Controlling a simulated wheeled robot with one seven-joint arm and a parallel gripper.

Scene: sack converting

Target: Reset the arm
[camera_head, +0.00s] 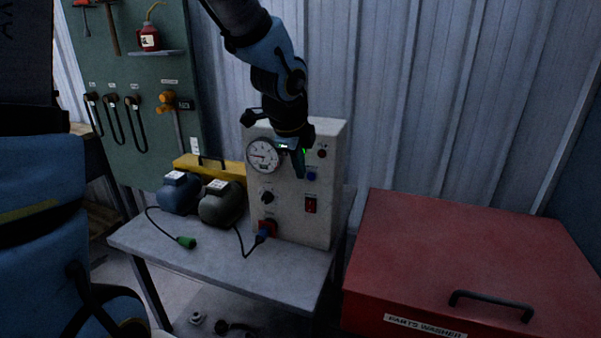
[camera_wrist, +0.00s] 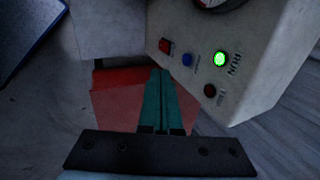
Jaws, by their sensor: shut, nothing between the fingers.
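My gripper (camera_head: 296,163) is in front of the upper part of a pale control box (camera_head: 325,215) on the bench. In the wrist view its two teal fingers (camera_wrist: 158,100) lie side by side, closed and empty. The box carries a round white gauge (camera_head: 263,156), a blue button (camera_head: 311,174), a red rocker switch (camera_head: 310,204) and a dark knob (camera_head: 267,197). A green lamp marked RUN (camera_wrist: 220,59) glows in the wrist view. My fingers point down past the box's front and appear apart from it. My arm partly hides the box's top.
The grey bench (camera_head: 200,258) holds a blue motor (camera_head: 179,196) and a grey-green motor (camera_head: 221,207) with cables, with a yellow case (camera_head: 232,170) behind. A red parts washer (camera_head: 470,255) stands at right. A green tool board (camera_head: 130,75) is at back left.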

